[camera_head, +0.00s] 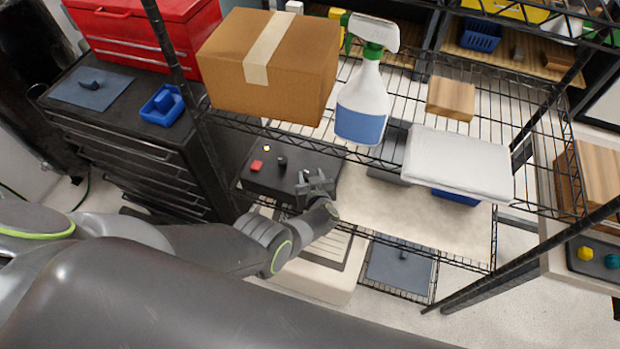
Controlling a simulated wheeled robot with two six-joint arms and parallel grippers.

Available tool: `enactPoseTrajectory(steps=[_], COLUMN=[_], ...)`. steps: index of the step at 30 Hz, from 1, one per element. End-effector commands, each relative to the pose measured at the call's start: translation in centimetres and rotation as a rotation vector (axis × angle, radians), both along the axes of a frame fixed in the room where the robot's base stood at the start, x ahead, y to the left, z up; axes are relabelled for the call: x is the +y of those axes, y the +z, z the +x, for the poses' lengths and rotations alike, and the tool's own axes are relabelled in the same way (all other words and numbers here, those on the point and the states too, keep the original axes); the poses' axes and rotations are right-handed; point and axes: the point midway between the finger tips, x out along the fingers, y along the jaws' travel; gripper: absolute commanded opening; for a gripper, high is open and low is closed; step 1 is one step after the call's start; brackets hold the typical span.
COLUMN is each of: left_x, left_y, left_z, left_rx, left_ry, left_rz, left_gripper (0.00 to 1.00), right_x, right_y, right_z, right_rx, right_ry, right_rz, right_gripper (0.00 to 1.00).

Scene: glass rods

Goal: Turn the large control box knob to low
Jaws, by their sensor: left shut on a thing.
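The large control box (265,182) is a dark, flat box on the wire shelf below the cardboard box. My right gripper is not in view.
A cardboard box (270,85) and a spray bottle (362,105) stand on the shelf above and behind the control box. A white padded item (458,160) lies to the right. Black shelf posts flank the area. A red toolbox (140,40) sits on the drawer cabinet at left.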

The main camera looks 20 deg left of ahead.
Motion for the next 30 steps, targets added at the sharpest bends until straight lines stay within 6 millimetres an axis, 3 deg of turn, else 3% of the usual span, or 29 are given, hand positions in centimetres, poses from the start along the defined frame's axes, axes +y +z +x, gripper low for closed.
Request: enactPoseTrajectory(steps=[3, 12, 30], left_x=[-0.4, -0.4, -0.4], left_y=[-0.2, -0.1, 0.1], left_z=[0.4, 0.4, 0.3], left_rx=[-0.005, -0.006, 0.0], left_ry=[0.084, 0.233, 0.284], left_rz=[-0.002, -0.001, -0.002], left_gripper=[0.2, 0.2, 0.2], right_x=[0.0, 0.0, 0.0], right_y=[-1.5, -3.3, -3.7], right_z=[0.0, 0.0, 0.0], right_rx=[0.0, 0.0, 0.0], right_ry=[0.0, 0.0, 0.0], right_rz=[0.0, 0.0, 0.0], right_gripper=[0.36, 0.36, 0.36])
